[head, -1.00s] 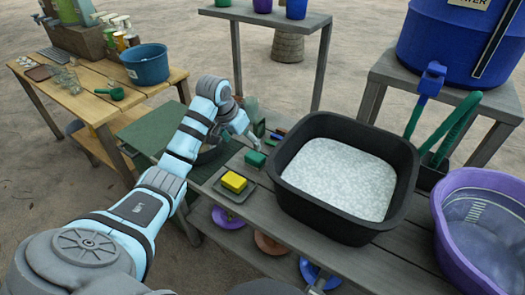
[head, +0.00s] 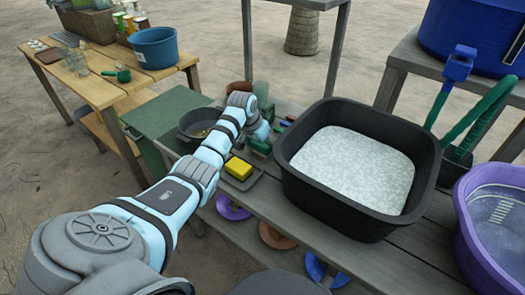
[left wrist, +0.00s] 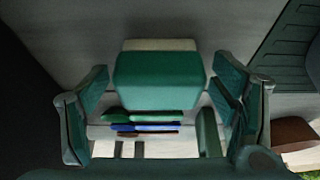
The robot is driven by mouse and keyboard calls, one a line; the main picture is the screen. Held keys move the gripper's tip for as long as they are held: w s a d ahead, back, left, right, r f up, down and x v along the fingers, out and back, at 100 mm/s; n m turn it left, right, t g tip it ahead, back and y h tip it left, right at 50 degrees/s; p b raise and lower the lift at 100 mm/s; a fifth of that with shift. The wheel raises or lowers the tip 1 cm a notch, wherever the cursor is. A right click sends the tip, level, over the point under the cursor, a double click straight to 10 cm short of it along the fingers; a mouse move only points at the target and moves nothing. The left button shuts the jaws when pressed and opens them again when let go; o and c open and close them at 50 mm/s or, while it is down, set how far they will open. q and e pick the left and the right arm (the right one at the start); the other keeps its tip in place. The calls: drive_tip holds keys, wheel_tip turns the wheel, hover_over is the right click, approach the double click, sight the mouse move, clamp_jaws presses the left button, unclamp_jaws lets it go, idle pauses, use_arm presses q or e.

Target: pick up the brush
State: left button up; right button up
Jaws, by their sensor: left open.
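The brush is likely the green block with a pale layer along one edge (left wrist: 160,82), in the middle of the left wrist view. In the head view a green piece of it (head: 261,147) shows at the gripper, partly hidden by it. My left gripper (head: 262,136) is over it, with its fingers open. In the left wrist view the fingers (left wrist: 162,95) stand on either side of the block, with a visible gap at the left; contact at the right cannot be told. My right gripper is out of view.
A yellow sponge (head: 238,168) on a small dark tray sits just in front. A large black tub (head: 431,165) of pale material stands close right. Thin green, blue and brown tools (left wrist: 140,127) lie by the block. A dark bowl (head: 186,130) is to the left.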

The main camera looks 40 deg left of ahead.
use_arm(q)
drive_tip(key=shift+r, duration=0.1)
drive_tip(key=c, duration=1.2)
drive_tip(key=shift+c, duration=0.2)
wheel_tip(320, 180, up, 20)
drive_tip(key=p, duration=0.5)
drive_tip(key=o, duration=0.4)
drive_tip(key=shift+c, duration=1.3)
